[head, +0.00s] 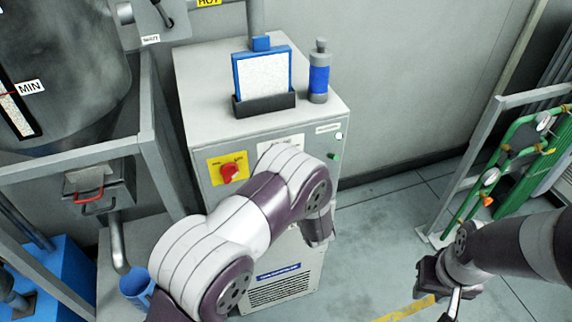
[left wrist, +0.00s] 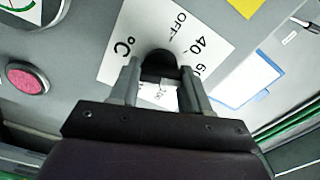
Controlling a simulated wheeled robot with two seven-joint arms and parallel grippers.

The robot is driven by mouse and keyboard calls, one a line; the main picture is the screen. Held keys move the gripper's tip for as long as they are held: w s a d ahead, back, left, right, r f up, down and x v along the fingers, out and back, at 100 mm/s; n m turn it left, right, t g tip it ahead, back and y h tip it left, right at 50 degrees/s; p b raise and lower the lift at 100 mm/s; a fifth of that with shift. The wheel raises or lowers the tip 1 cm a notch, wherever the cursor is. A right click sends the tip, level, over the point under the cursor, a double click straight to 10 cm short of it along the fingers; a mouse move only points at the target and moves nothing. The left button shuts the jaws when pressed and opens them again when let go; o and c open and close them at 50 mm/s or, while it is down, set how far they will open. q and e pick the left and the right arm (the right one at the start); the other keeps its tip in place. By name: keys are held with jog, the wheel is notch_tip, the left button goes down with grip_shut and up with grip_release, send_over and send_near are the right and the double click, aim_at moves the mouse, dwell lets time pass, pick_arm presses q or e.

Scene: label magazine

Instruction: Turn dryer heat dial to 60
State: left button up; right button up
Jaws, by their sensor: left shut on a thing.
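The heat dial is a black round knob (left wrist: 158,64) on a white scale plate (left wrist: 118,50) marked °C, OFF, 40 and 60, in the left wrist view. The fingers of my left gripper (left wrist: 162,82) are shut on the knob from both sides. In the head view the dryer is a grey cabinet (head: 205,115). My left arm covers the dial there, and only the top of the white plate (head: 280,141) shows. My right gripper (head: 452,301) hangs away from the dryer at lower right; its jaw gap is unclear.
A red rotary switch (head: 229,173) on a yellow plate sits left of the dial. A blue-framed filter (head: 262,73) and a blue-banded cylinder (head: 319,72) stand on top. A green pipe frame (head: 490,178) is at right. Open floor (head: 385,225) lies between.

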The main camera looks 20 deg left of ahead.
pick_arm(q)
jog(key=shift+r, duration=0.1)
jog(key=o, duration=1.1)
jog(key=shift+c, duration=0.2)
jog(key=b+v, duration=0.4)
jog(key=v, duration=0.8)
jog(key=shift+s+d, duration=0.25)
